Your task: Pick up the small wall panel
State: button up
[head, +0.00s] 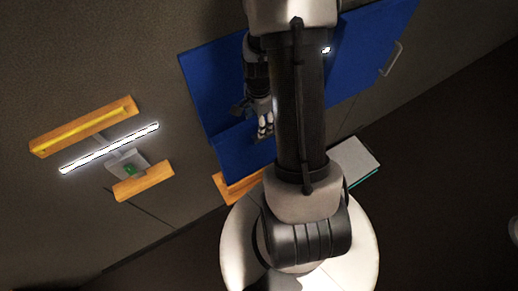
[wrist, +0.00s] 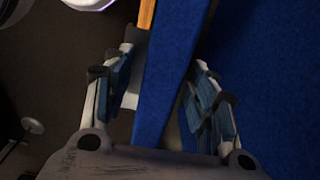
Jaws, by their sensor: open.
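A smaller blue panel (head: 243,152) sits at the wall below a larger blue panel (head: 207,88); I take the smaller one to be the small wall panel. My gripper (head: 264,125) is at its upper edge in the head view, and my arm hides its right part. In the wrist view, a blue slab (wrist: 168,75), apparently this panel, runs between the two fingers of my open gripper (wrist: 160,95). One finger is on each side of it. I cannot tell whether either finger touches it. Another blue surface (wrist: 275,75) fills the right side there.
Left on the wall are an orange shelf (head: 85,125), a lit white bar (head: 110,148), a grey box with a green spot (head: 127,167) and an orange block (head: 143,183). A grey handle (head: 393,58) is at upper right. A pale box (head: 355,160) lies right of my arm.

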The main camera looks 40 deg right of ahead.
grip_shut()
dwell(0.6)
dwell(0.4)
